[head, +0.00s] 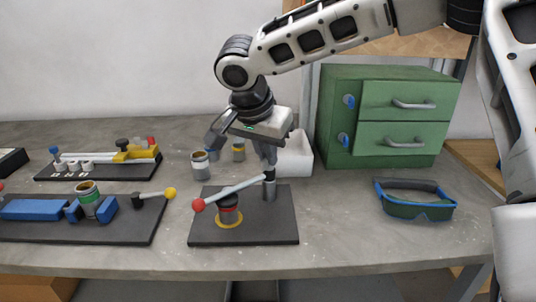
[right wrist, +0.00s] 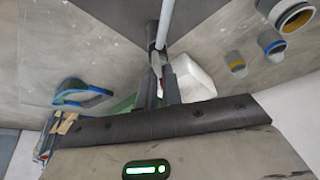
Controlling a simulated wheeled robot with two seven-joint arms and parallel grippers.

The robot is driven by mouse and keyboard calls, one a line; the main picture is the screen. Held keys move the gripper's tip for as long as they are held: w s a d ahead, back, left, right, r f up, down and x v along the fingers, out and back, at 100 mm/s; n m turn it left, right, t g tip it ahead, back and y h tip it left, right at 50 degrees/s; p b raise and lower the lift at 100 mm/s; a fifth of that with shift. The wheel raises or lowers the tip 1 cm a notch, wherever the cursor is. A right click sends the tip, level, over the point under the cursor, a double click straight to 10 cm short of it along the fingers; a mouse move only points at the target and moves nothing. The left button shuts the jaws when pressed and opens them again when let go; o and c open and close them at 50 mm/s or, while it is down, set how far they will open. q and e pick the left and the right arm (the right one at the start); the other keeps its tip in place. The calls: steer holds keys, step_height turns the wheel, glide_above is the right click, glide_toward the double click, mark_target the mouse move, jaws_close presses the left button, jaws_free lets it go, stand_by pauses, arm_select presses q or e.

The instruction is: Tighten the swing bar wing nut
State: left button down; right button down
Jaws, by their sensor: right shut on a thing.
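The swing bar (head: 233,191) is a pale rod with a red ball end at its left. It lies across the top of a red-banded jar (head: 229,215), which stands on a yellow ring on a dark base plate (head: 265,233). The bar's right end meets the top of a grey post (head: 269,190). My right gripper (head: 269,170) points down over the post, shut on the wing nut (right wrist: 157,60) at its top. The fingers mostly hide the nut. The bar (right wrist: 165,22) also shows in the right wrist view. My left gripper is not in view.
At left are a dark plate with a blue clamp (head: 35,209) and jar, and a plate with a yellow toggle clamp (head: 133,153). Loose jars (head: 200,165) and a white bin (head: 295,155) stand behind. A green drawer cabinet (head: 385,120) and blue goggles (head: 416,205) are at right.

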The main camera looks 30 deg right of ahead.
steer(key=m, duration=0.2)
steer(key=m+g+p, duration=0.1)
steer(key=m+g, duration=0.1)
steer(key=m, duration=0.1)
steer(key=shift+w+m, duration=0.25)
steer(key=shift+m, duration=0.05)
steer(key=m+g+p, duration=0.1)
steer(key=m, duration=0.2)
steer(key=shift+w+r+p, duration=0.1)
steer(key=shift+p, duration=0.25)
steer(key=shift+m+g+p, duration=0.35)
steer(key=shift+m+g, duration=0.05)
steer(key=shift+m, duration=0.3)
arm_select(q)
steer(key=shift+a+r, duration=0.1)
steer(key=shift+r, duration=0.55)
arm_select(e)
steer(key=shift+w, duration=0.1)
steer(key=shift+m, duration=0.4)
steer(key=c, duration=1.6)
jaws_free()
steer(key=shift+o, duration=0.2)
